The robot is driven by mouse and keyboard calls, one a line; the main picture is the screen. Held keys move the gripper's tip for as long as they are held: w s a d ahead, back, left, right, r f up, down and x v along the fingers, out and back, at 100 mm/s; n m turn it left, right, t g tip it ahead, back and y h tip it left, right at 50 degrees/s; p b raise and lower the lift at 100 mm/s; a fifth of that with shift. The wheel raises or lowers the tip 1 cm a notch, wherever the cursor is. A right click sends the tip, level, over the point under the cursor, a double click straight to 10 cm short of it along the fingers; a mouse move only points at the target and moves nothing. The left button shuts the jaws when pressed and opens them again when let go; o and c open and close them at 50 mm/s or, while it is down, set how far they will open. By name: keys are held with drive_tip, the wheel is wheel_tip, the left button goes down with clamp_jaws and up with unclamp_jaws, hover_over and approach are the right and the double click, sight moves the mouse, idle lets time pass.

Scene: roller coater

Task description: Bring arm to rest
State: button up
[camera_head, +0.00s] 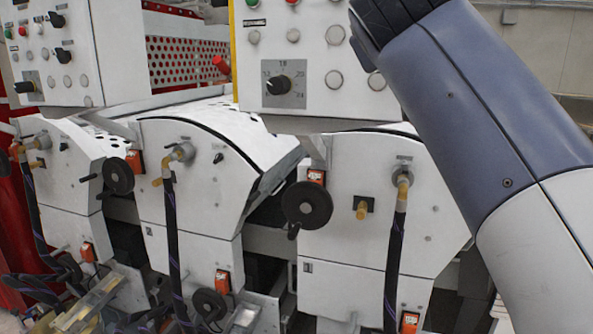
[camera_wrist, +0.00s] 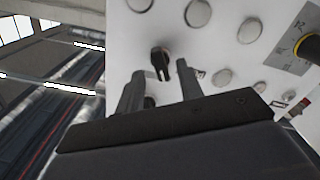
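My gripper (camera_wrist: 160,72) shows in the wrist view with its two grey fingers apart and nothing held between them. The fingers point toward a white control panel (camera_wrist: 226,50). A black selector knob (camera_wrist: 161,57) on that panel appears just beyond the gap between the fingertips; I cannot tell how far off it is. In the head view my arm reaches up across the right side, in front of the right control panel (camera_head: 308,62). My gripper is outside that view.
The white roller coater units (camera_head: 370,215) fill the head view, with black handwheels (camera_head: 307,205) and dark hoses (camera_head: 395,265) standing out in front. A second control panel (camera_head: 60,50) is at the left. In the wrist view, the left side shows open hall space.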

drive_tip(key=shift+s+a+m+b, duration=0.2)
drive_tip(key=shift+m+b, duration=0.45)
drive_tip(key=shift+m, duration=1.4)
drive_tip(key=shift+s+m+b, duration=0.3)
drive_tip(key=shift+m+b, duration=0.35)
drive_tip(key=shift+m, duration=1.35)
drive_tip(key=shift+s+a+m+b, duration=0.2)
drive_tip(key=shift+m+b, duration=0.45)
drive_tip(key=shift+m, duration=1.4)
drive_tip(key=shift+s+d, duration=0.1)
